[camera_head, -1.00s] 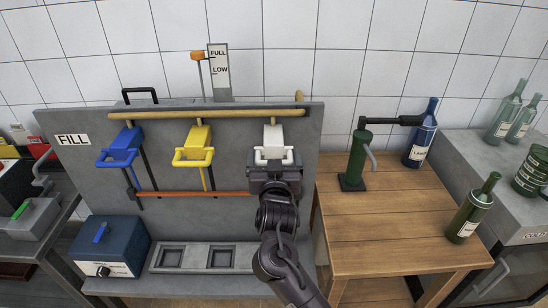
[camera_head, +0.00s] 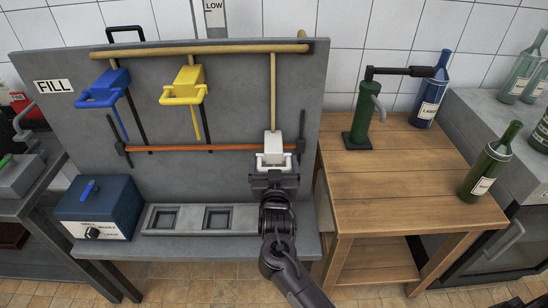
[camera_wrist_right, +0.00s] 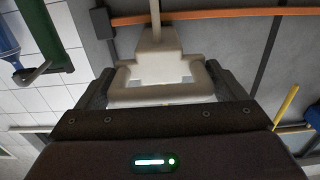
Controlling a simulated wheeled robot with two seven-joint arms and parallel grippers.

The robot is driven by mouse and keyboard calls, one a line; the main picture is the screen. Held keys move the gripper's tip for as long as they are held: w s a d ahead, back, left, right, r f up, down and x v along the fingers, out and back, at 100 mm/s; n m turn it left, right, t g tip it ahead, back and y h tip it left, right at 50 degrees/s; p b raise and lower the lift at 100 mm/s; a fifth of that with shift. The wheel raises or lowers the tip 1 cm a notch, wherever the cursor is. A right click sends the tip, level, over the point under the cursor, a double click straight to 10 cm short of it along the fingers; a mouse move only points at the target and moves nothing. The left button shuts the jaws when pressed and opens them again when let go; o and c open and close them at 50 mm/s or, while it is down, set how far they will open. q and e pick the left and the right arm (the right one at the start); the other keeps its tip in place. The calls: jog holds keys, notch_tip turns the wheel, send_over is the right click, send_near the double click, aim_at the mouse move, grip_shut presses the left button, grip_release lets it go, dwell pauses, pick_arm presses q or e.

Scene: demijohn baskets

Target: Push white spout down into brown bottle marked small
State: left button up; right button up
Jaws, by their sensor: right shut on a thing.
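The white spout (camera_head: 273,148) hangs at the lower end of a long tan tube in front of the grey panel, level with the orange bar. Its looped handle faces me. My right gripper (camera_head: 274,178) is shut on this handle from below. In the right wrist view, the white spout (camera_wrist_right: 158,55) rises above the gripper, with its handle between the two dark fingers. My left gripper is not in view.
Blue (camera_head: 105,88) and yellow (camera_head: 184,85) spouts hang higher on the panel (camera_head: 230,115) to the left. The ledge (camera_head: 252,221) has square recesses. A blue box (camera_head: 100,207) stands at left. A wooden table (camera_head: 400,185) at right holds a green corker (camera_head: 362,118) and bottles.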

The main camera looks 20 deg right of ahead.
jog(key=shift+f, duration=0.75)
jog(key=o, duration=1.1)
jog(key=v, duration=0.7)
jog(key=shift+s+b, duration=0.4)
